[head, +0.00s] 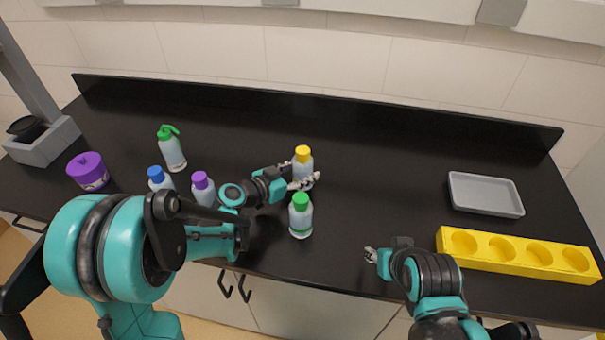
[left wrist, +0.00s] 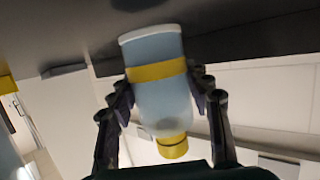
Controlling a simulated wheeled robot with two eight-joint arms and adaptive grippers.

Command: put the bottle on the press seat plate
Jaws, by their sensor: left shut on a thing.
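A pale blue bottle with a yellow cap (head: 303,162) is between the fingers of my left gripper (head: 304,184). In the left wrist view the bottle (left wrist: 162,100) shows its yellow band and cap, with the left gripper (left wrist: 162,98) shut on it. Its lower part is hidden in the head view, so I cannot tell whether it touches the counter. A grey press (head: 48,138) with a tall column stands at the far left. A dark round piece, perhaps its seat plate (head: 27,127), shows there. My right gripper (head: 371,255) is near the front edge; its opening is unclear.
A green-capped bottle (head: 300,216) stands just in front of the held one. Purple-capped (head: 203,189), blue-capped (head: 159,179) and green-pump (head: 172,150) bottles and a purple jar (head: 88,171) stand left. A grey tray (head: 485,194) and yellow rack (head: 517,255) lie right.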

